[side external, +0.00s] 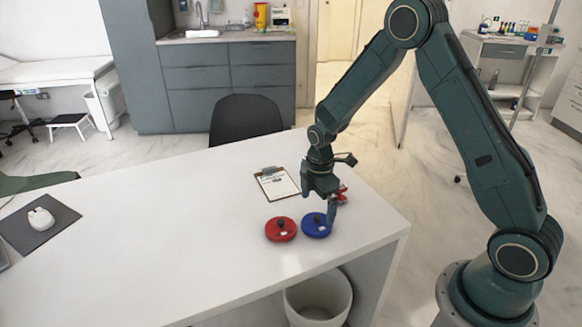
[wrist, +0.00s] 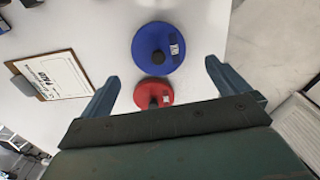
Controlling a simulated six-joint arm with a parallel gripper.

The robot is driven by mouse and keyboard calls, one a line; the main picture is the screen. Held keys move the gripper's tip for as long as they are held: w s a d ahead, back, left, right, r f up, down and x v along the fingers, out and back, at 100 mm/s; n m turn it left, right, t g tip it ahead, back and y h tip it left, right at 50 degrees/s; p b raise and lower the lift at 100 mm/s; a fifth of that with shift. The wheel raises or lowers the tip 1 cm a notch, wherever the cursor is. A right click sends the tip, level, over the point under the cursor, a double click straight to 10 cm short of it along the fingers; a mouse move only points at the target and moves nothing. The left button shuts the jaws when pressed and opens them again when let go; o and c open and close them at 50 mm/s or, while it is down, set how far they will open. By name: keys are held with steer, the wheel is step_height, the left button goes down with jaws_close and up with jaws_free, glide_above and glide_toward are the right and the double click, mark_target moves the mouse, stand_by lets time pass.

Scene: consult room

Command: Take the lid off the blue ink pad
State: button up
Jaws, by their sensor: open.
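The blue ink pad (side external: 316,225) is round and flat, with its lid on and a dark knob on top. It lies on the white desk, and it also shows in the wrist view (wrist: 172,41) with a small pale label. A similar red ink pad (side external: 280,229) lies just left of it; in the wrist view the red pad (wrist: 152,93) shows nearer my fingers. My gripper (side external: 332,212) is above the desk by the blue pad, partly in front of its right edge. In the wrist view my gripper (wrist: 160,82) is open, its two fingers apart with nothing held between them.
A clipboard with paper (side external: 277,183) lies behind the pads. The white desk (side external: 180,220) is clear between. A white bin (side external: 318,299) stands below the front edge.

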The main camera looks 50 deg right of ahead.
mark_target(316, 217)
steer(key=shift+f, duration=0.5)
steer(key=shift+f, duration=0.1)
steer(key=shift+f, duration=2.5)
steer(key=shift+c, duration=0.2)
steer(key=c, duration=0.9)
steer(key=shift+r, duration=0.1)
step_height(316, 217, up, 20)
steer(key=shift+w, duration=0.1)
